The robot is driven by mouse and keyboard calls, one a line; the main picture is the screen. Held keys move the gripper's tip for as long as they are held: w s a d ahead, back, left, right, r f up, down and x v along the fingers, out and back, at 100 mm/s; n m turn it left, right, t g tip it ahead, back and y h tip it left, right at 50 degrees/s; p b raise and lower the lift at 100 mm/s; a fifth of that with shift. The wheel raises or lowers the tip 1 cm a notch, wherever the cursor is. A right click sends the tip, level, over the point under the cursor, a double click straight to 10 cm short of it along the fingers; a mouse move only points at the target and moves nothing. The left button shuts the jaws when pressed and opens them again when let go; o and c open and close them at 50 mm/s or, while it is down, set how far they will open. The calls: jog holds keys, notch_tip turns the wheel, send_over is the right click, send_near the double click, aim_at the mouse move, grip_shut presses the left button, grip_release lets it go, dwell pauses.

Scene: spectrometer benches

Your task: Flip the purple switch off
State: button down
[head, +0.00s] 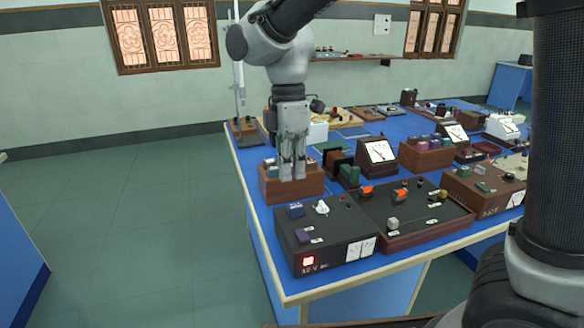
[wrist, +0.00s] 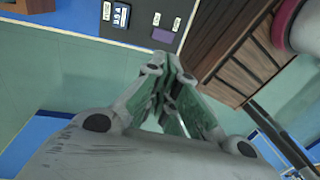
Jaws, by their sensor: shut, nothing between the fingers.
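The purple switch (head: 302,236) sits on the top left of a black power box (head: 335,238) with wooden sides near the front corner of the blue bench. A red lamp (head: 308,261) glows on the box's front face. In the wrist view the purple switch (wrist: 163,36) shows near the top, on the dark panel (wrist: 145,15). My gripper (head: 291,176) is shut and empty. It hangs pointing down in front of a wooden box behind the power box, apart from the switch. The wrist view shows its fingers (wrist: 172,62) together. Which way the switch is tipped is too small to tell.
The wooden box (head: 275,186) stands close by my gripper. A tray (head: 405,239) of parts lies to the right, with meters (head: 381,152) behind. Open floor lies left.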

aim_at(297, 244)
jog(key=shift+s+d+r, duration=0.1)
jog(key=shift+s+r, duration=0.05)
jog(key=shift+s, duration=0.45)
jog(key=f, duration=0.4)
jog(key=s+f, duration=0.1)
jog(key=f, duration=0.4)
jog(key=s+f, duration=0.1)
jog(key=f, duration=0.3)
jog(key=shift+d+f, duration=0.25)
jog(key=shift+f, duration=0.2)
